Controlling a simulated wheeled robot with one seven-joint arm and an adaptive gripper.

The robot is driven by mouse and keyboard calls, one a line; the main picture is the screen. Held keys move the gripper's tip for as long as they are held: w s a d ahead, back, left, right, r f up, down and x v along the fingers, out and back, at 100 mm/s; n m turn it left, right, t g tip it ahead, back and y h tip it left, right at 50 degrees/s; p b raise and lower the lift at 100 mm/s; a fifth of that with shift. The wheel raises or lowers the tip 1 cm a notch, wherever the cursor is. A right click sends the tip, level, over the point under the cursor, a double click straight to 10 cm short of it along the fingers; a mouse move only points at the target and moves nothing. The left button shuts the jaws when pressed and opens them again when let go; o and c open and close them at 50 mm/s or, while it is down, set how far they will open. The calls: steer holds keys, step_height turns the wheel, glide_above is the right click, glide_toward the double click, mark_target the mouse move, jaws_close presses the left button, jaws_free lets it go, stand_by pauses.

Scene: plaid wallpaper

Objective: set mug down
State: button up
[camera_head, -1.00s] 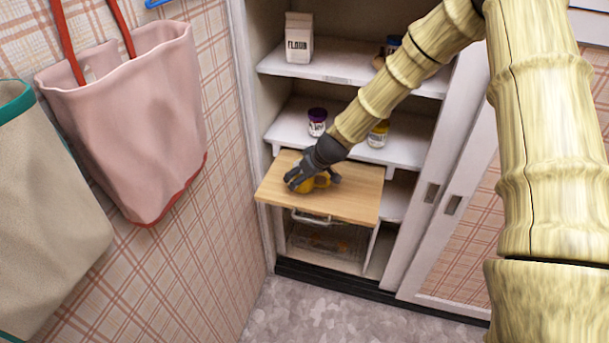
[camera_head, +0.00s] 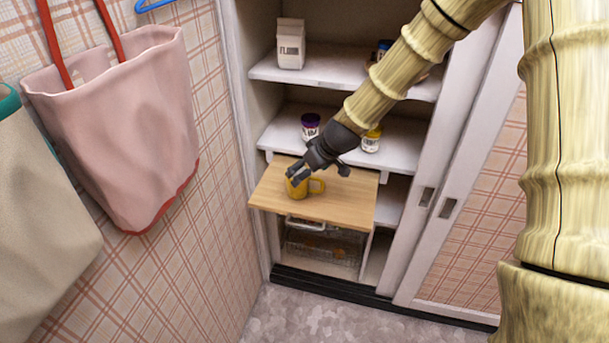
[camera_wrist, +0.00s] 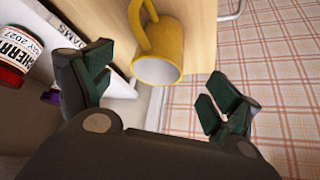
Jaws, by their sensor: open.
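The yellow mug (camera_head: 297,188) stands upright on the pull-out wooden board (camera_head: 345,205) of the cupboard, toward its left part, with its handle to the right. My gripper (camera_head: 318,174) is open just above and behind the mug. In the wrist view, the mug (camera_wrist: 160,52) shows its open rim ahead of the spread fingers of my gripper (camera_wrist: 160,100), with a visible gap between it and the fingers. Part of the mug's upper side is hidden by the gripper in the head view.
A purple-lidded jar (camera_head: 310,126) and a yellow-lidded jar (camera_head: 371,140) stand on the shelf above the board. A flour carton (camera_head: 291,44) is higher up. A wire basket (camera_head: 318,250) sits below. Bags (camera_head: 120,130) hang on the left wall. The board's right part is bare.

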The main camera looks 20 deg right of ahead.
steer(key=shift+v, duration=1.65)
